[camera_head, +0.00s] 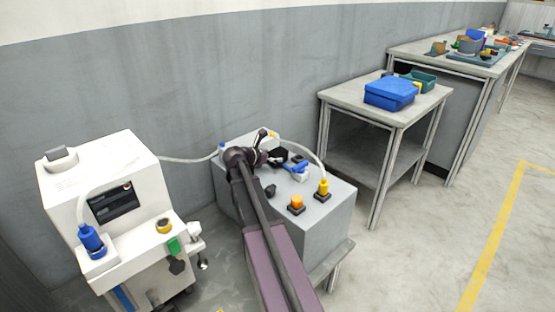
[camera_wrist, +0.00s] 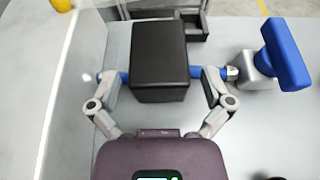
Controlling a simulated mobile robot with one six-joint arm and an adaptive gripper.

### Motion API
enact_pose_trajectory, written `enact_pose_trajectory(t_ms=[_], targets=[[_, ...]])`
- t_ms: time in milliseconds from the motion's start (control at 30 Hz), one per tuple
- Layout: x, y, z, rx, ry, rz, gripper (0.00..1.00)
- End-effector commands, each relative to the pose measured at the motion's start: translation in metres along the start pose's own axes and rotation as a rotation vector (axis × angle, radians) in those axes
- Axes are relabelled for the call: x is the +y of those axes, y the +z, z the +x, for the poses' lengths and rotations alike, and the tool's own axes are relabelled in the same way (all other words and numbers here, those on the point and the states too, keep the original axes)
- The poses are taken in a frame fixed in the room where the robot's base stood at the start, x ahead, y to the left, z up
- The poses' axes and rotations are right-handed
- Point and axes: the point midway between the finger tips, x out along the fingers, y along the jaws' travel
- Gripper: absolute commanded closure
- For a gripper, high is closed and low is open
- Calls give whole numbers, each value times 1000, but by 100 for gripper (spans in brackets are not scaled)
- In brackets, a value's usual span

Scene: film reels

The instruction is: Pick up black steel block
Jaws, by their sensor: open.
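The black steel block (camera_wrist: 160,55) is a dark box in the upper middle of the wrist view.
A blue-and-grey fixture (camera_wrist: 287,55) stands close to the right finger. A dark open tray (camera_wrist: 193,24) lies beyond the block. On the grey bench (camera_head: 325,215) are an orange button (camera_head: 296,202) and a yellow connector (camera_head: 323,187) with a white cable. A white machine (camera_head: 125,210) stands left.

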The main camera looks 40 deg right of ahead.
Motion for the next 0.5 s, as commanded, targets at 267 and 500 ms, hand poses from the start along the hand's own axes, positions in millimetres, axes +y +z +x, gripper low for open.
enact_pose_trajectory(t_ms=[267,500], targets=[[1,-1,27,0,0,0,0],[1,0,28,0,1,-1,0]])
